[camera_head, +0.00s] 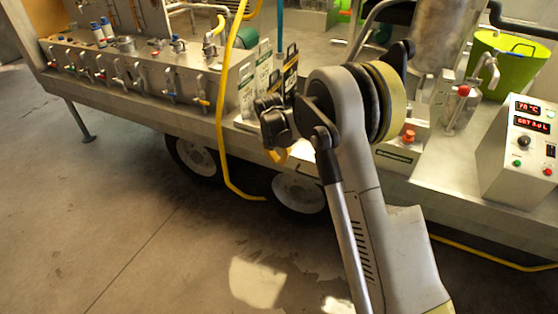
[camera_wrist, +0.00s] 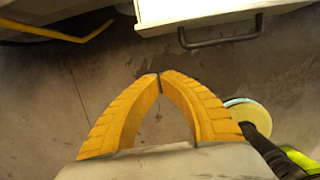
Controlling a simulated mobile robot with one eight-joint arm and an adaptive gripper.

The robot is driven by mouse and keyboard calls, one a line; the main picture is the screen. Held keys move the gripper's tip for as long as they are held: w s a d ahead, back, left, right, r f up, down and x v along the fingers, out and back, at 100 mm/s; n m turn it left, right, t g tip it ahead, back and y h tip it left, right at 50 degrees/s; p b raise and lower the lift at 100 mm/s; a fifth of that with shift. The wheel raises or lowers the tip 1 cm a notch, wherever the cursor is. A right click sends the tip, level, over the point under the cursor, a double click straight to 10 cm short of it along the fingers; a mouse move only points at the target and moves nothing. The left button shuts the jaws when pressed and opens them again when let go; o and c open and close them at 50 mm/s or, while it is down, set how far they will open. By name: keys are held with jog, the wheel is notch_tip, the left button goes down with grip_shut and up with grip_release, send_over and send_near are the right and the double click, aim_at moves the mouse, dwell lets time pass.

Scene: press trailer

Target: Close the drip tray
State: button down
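In the wrist view, a pale flat-fronted tray (camera_wrist: 165,14) with a dark bar handle (camera_wrist: 220,42) juts in at the top edge. It looks like the drip tray; how far it stands out cannot be told. My gripper (camera_wrist: 160,76) has yellow ribbed fingers, and their tips meet with nothing between them. The fingertips are apart from the handle, below and left of it in the picture. In the head view my gripper (camera_head: 281,155) is in front of the trailer's side, mostly hidden by my wrist. I cannot make out the tray there.
The metal trailer (camera_head: 140,85) carries a row of valves, cartons (camera_head: 264,70), a green bucket (camera_head: 510,66) and a control box (camera_head: 522,150). A yellow hose (camera_head: 222,130) hangs down its side near the wheels (camera_head: 298,191). The concrete floor (camera_head: 120,220) in front is clear.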

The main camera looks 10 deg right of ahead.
jog(key=w+d+f+b, duration=0.3)
jog(key=w+f, duration=0.1)
jog(key=f, duration=0.2)
jog(key=shift+w+d+f+b, duration=0.2)
jog(key=shift+w+f+b, duration=0.15)
jog(key=shift+f+b, duration=0.05)
